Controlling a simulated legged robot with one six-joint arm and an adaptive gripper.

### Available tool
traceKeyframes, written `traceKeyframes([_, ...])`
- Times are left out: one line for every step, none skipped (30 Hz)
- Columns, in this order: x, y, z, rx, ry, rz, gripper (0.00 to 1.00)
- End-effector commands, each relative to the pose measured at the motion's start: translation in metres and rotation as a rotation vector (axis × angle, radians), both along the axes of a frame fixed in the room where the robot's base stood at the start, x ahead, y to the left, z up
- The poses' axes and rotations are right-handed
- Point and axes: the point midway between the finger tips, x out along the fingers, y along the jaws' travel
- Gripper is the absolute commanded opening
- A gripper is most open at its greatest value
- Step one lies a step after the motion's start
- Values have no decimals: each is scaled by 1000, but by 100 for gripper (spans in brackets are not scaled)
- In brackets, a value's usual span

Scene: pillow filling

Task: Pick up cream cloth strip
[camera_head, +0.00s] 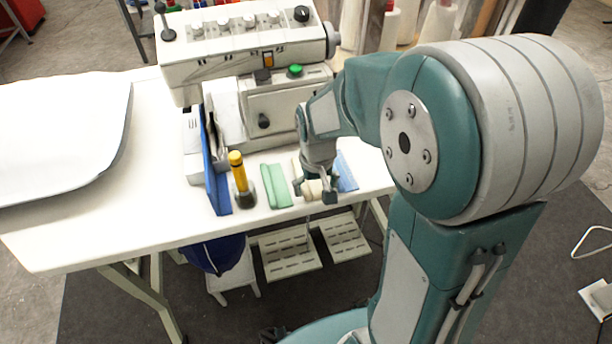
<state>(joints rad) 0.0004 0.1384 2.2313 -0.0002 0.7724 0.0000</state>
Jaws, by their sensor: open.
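My gripper (316,193) is at the end of my teal arm, low over the front edge of the white table. It is open. A cream piece (313,189), which looks like the cream cloth strip, lies at the gripper between and under its fingers. The gripper covers most of it, and I cannot tell whether the fingers touch it. A green folded cloth (275,186) lies just left of the gripper. A blue strip (346,176) lies just right of it.
A sewing machine (240,50) stands at the back of the table (110,225). A blue upright panel (215,165) and a yellow-handled tool (238,172) stand left of the green cloth. A large white pillow-like piece (62,125) covers the left side. Pedals (288,258) are below.

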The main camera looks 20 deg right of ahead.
Motion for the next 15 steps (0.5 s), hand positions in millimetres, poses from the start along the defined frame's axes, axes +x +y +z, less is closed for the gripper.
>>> traceKeyframes([0,0,-3,0,1,0,100])
traceKeyframes([0,0,-4,0,0,0,100])
traceKeyframes([0,0,-4,0,0,0,100])
traceKeyframes([0,0,-4,0,-1,0,100])
traceKeyframes([0,0,-4,0,-1,0,100])
traceKeyframes([0,0,-4,0,-1,0,100])
traceKeyframes([0,0,-4,0,-1,0,100])
traceKeyframes([0,0,-4,0,-1,0,100])
traceKeyframes([0,0,-4,0,-1,0,82])
traceKeyframes([0,0,-4,0,-1,0,69])
traceKeyframes([0,0,-4,0,-1,0,55])
traceKeyframes([0,0,-3,1,-1,0,41])
traceKeyframes([0,0,-3,1,-1,0,30])
traceKeyframes([0,0,-3,1,-1,0,25])
traceKeyframes([0,0,-4,1,0,0,21])
